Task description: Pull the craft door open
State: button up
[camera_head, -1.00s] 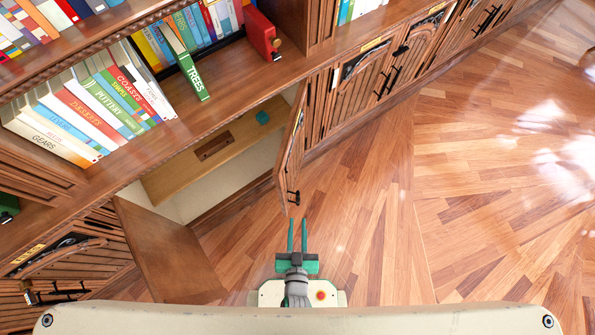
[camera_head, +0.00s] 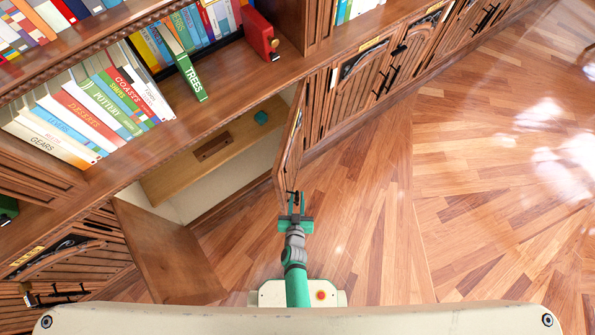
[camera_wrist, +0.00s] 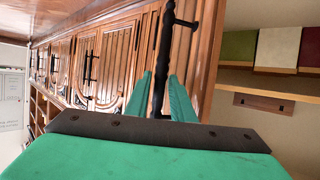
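A slatted wooden cabinet door (camera_head: 288,150) stands partly open at the right of the open cabinet; no craft label is readable on it. It also shows in the wrist view (camera_wrist: 205,65). Its black bar handle (camera_wrist: 163,45) runs down between the green fingers of my gripper (camera_wrist: 160,85). The fingers are apart, one on each side of the bar, with small gaps visible. In the head view my gripper (camera_head: 297,203) is at the door's lower free end, and its fingers partly hide the handle.
A second door (camera_head: 170,255) stands wide open at the left of the cabinet. The inside shelf (camera_head: 225,145) is exposed. Closed cabinets (camera_head: 365,75) continue to the upper right. The wooden floor (camera_head: 450,220) to the right is clear.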

jog(key=x, duration=0.4)
jog(key=shift+w+f, duration=0.15)
jog(key=shift+w, duration=0.05)
jog(key=shift+c, duration=0.6)
grip_shut()
